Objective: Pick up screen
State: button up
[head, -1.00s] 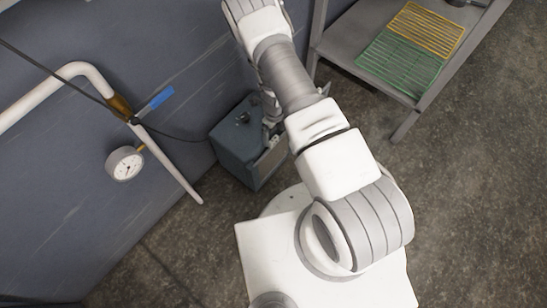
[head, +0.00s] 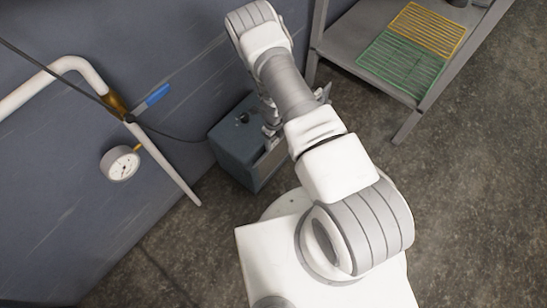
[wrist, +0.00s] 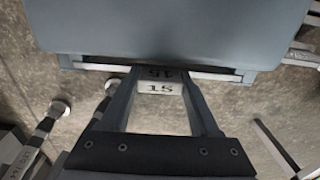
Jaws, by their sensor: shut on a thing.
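The screen (wrist: 220,74) shows in the wrist view as a pale, thin strip along the lower edge of a blue-grey box. A pale tab marked 15 (wrist: 157,88) sits at its middle. My gripper (wrist: 160,80) has its two dark fingers on either side of this tab and is shut on it. Most of the screen is hidden in or behind the box. In the head view my gripper (head: 271,131) is at the right side of the box (head: 236,150), partly hidden by my arm.
The box stands on the floor against a dark wall. A pipe with a blue-handled valve (head: 158,95) and a gauge (head: 121,163) is to the left. A low shelf (head: 345,40) at upper right bears a green grid (head: 402,66) and a yellow grid (head: 428,29). The right floor is clear.

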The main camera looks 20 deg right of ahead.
jog(key=c, duration=0.4)
jog(key=shift+r, duration=0.1)
